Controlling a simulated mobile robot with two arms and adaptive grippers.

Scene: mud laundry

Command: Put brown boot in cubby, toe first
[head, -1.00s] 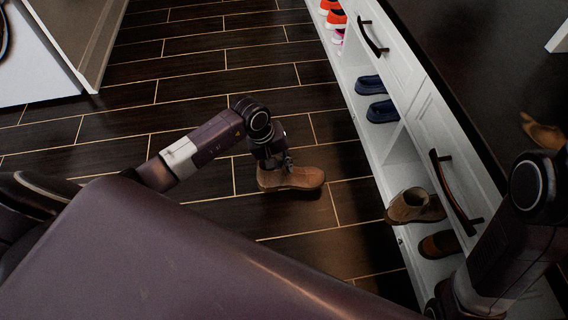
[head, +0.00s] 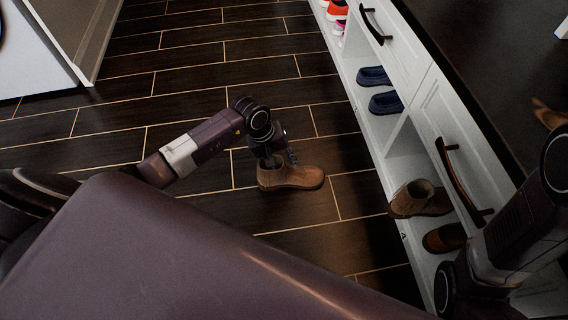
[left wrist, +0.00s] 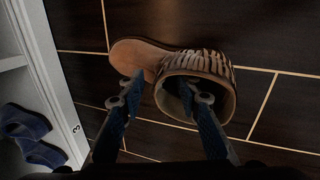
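A brown boot (head: 291,178) stands on the dark floor in the head view, its toe to the right. The left wrist view shows its open top (left wrist: 212,82) and its toe (left wrist: 135,55) pointing left. My left gripper (head: 289,157) is at the boot's shaft. In the left wrist view its fingers (left wrist: 162,90) are apart, one left of the shaft and one over the opening; firm contact cannot be seen. The white cubby unit (head: 391,145) stands to the right. Another brown boot (head: 420,199) is in a near lower compartment. My right gripper is out of view.
A brown shoe (head: 444,238) lies beside the boot in the cubby. Drawers with dark handles (head: 461,180) are above. The floor between boot and cubby is clear.

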